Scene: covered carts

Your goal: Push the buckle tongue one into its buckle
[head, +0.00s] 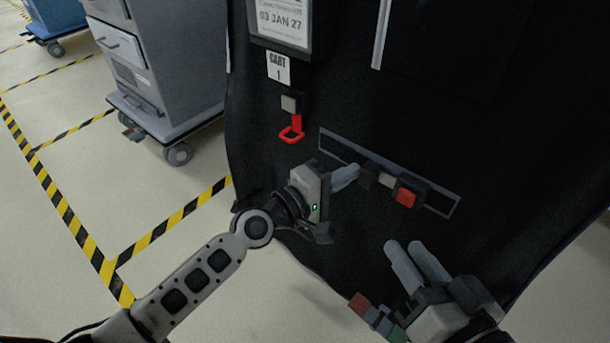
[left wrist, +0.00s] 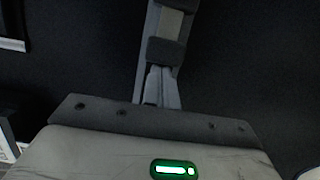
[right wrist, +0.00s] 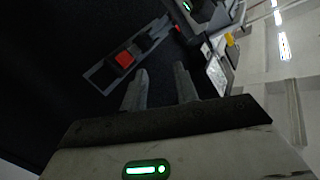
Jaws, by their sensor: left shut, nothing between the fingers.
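The buckle (head: 420,191) is a dark block with a red button, on a grey strip low on the black cover. The buckle tongue (head: 369,178) has a dark grip and a pale metal plate facing the buckle. The plate shows between grip and buckle; I cannot tell how deep its tip sits. My left gripper (head: 357,171) is shut and empty, its fingertips at the tongue grip's left end. In the left wrist view the tips meet or nearly meet the tongue's grip (left wrist: 167,50). My right gripper (head: 404,246) is open and empty, below and apart from the buckle (right wrist: 124,59).
A red pull loop (head: 291,130) hangs under a label marked 1 on the cover, above my left gripper. A date card (head: 283,20) is higher up. A grey cart (head: 160,60) stands at upper left.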

